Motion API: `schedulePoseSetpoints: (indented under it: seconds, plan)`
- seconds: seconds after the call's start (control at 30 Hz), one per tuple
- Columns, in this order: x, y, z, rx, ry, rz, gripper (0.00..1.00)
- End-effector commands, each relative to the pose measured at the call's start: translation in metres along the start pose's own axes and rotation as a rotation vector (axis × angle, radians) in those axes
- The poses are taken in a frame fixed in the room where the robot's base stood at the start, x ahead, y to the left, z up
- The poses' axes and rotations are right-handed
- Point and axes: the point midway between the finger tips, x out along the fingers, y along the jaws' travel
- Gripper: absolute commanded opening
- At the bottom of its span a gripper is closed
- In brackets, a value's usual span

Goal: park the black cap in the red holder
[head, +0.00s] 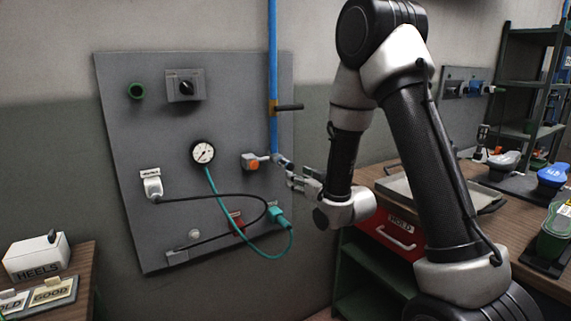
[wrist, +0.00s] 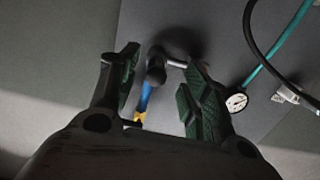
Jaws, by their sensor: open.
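The red holder (head: 237,222) is a small red piece low on the grey panel in the head view, partly behind a black cable. In the wrist view, a dark rounded piece (wrist: 155,73) at the end of the blue pipe shows between the fingers; it may be the black cap, but I cannot be sure. A grey stub (wrist: 175,63) runs beside it. My gripper (head: 284,172) is open in front of the panel, just right of an orange-faced fitting (head: 252,163). Its fingers lie either side of the dark piece, with no clear contact. My fingers hide part of this area.
The panel (head: 120,110) also carries a gauge (head: 203,152), a teal plug (head: 279,216) with its hose, and a white connector (head: 152,184) with the black cable. A lever (head: 289,107) sticks out from the blue pipe (head: 272,60). A workbench with a red drawer (head: 392,232) stands at right.

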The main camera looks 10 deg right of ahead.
Motion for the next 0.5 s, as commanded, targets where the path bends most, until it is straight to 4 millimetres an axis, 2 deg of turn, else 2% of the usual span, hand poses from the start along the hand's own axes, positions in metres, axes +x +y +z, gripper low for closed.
schedulePoseSetpoints:
  seconds: [0.13,0.5]
  plan:
    - [-0.001,0.000,-0.016,0.001,0.068,-0.002,0.48]
    - [0.000,0.000,-0.018,0.002,0.075,-0.002,0.48]
